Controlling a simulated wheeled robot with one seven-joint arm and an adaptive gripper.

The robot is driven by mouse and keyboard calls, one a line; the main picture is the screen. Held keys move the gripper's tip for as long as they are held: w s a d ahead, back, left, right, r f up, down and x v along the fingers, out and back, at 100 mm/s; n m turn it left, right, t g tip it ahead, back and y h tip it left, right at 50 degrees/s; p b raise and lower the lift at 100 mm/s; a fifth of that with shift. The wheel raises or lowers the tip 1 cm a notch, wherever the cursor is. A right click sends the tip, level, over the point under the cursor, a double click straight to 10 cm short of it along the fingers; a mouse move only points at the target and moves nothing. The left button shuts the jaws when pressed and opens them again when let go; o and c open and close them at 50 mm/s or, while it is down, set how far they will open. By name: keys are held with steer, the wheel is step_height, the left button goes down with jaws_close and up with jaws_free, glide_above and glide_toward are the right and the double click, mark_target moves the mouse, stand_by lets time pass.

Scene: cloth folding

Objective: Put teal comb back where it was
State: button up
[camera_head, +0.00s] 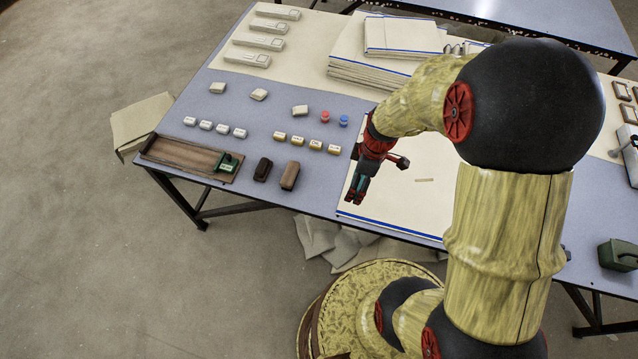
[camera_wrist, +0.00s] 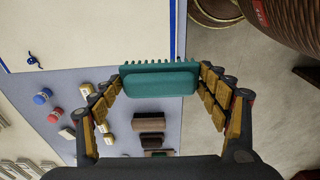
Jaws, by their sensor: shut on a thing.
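The teal comb (camera_wrist: 160,78) lies across the middle of the wrist view, its teeth along the upper edge. My gripper (camera_wrist: 160,70) is shut on it, with one finger at each end. In the head view my gripper (camera_head: 356,192) hangs above the left part of a white, blue-edged sheet (camera_head: 400,212), near the table's front edge. In that view the comb is too small and too covered by the fingers to make out clearly.
A brown wooden tray (camera_head: 178,154) with a green object (camera_head: 228,163) stands at the table's front left. Two dark brush-like blocks (camera_head: 290,176) lie beside it. Rows of small labelled blocks, a red and a blue piece (camera_head: 344,120) lie behind.

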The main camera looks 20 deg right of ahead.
steer(key=w+a+f+b, duration=0.1)
steer(key=w+a+f, duration=0.1)
steer(key=w+f, duration=0.1)
steer(key=w+a+f+b, duration=0.1)
steer(key=w+a+f, duration=0.1)
steer(key=w+f, duration=0.1)
steer(key=w+a+f+b, duration=0.1)
steer(key=w+a+f, duration=0.2)
steer(key=w, duration=0.1)
steer(key=shift+w+a, duration=0.1)
steer(key=shift+w, duration=0.2)
steer(key=shift+w+a+f+b, duration=0.25)
steer(key=shift+w+f+b, duration=0.1)
steer(key=shift+f, duration=0.1)
steer(key=shift+f+b, duration=0.6)
steer(key=shift+f, duration=0.95)
steer(key=shift+f, duration=0.1)
steer(key=o, duration=1)
steer(key=shift+o, duration=0.4)
